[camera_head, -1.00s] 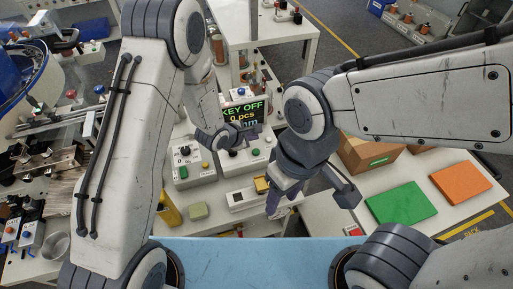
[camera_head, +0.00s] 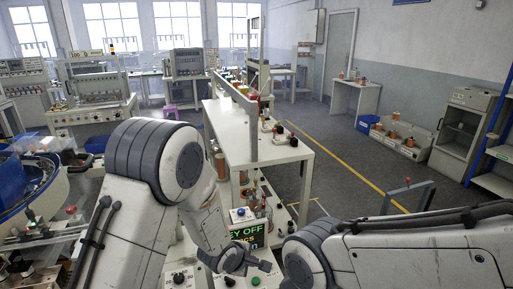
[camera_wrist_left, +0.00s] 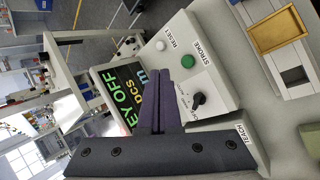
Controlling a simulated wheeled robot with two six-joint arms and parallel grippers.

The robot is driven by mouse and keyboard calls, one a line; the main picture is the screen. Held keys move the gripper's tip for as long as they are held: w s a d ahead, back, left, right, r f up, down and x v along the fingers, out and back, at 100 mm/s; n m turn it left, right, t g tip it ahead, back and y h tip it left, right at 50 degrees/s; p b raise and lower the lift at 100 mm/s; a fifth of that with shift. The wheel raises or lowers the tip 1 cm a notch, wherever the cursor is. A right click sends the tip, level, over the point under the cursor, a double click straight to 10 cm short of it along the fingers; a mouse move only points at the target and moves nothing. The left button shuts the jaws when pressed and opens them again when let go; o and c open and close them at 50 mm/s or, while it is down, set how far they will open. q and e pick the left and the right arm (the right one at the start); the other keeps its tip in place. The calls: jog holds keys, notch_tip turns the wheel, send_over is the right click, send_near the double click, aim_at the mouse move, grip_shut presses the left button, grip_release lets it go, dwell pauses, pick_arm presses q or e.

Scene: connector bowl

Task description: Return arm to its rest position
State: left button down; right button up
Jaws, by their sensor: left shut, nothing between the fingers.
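My left arm comes in from the left in the head view. Its gripper (camera_head: 262,265) is low in the middle, in front of the display that reads "KEY OFF" (camera_head: 247,233). In the left wrist view the dark fingers of the left gripper (camera_wrist_left: 160,78) are together with nothing between them. They overlap the view of the display (camera_wrist_left: 118,90) and a control box (camera_wrist_left: 215,62) with a green button, a white button and a black knob. My right arm (camera_head: 400,255) crosses the lower right of the head view; its gripper is out of frame.
A white shelf bench (camera_head: 250,150) stands just beyond the arms. A bowl-shaped machine (camera_head: 30,195) is at the left. The left wrist view shows a yellow tray (camera_wrist_left: 278,30) at the upper right. Open grey floor (camera_head: 345,175) lies to the right of the bench.

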pick_arm(q)
jog(key=s+a+r+m+g+y, duration=0.1)
jog(key=s+r+m+g, duration=0.1)
jog(key=s+r+m, duration=0.3)
jog(key=s+a+r+m+g+y, duration=0.1)
jog(key=s+r+m, duration=0.3)
jog(key=s+m, duration=0.5)
jog(key=s+a+r+m+g+y, duration=0.1)
jog(key=s+r+m+g, duration=0.2)
jog(key=s, duration=1.1)
notch_tip(320, 180, up, 3)
jog(key=m, duration=0.5)
jog(key=shift+s+a+f+g, duration=0.2)
jog(key=shift+s+a+g, duration=0.1)
jog(key=shift+s+a, duration=0.1)
jog(key=shift+a, duration=0.1)
